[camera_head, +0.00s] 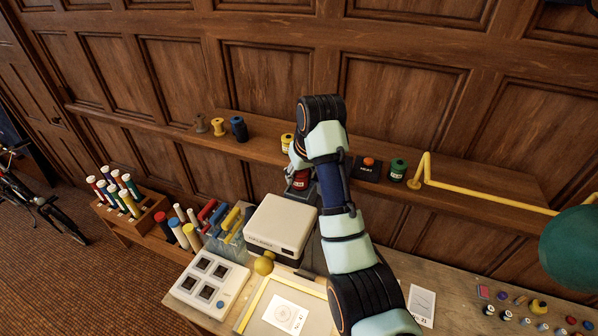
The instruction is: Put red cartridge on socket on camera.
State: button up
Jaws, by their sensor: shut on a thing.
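My gripper (297,166) points down behind the white box-shaped device (279,226), which seems to be the camera. It is shut on the red cartridge (299,181), a small red piece with a pale band. The cartridge is right at the rear of the white device, above a dark part that may be the socket. My arm and the device hide much of this spot, so I cannot tell whether the cartridge touches the socket or is seated on it.

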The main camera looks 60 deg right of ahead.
aim_at(303, 173)
jog(key=shift+f, duration=1)
jog(key=shift+f, duration=0.15)
jog(key=o, duration=1.1)
jog(key=shift+o, duration=0.2)
jog(key=shift+v, duration=2.9)
jog(key=shift+w, duration=0.1)
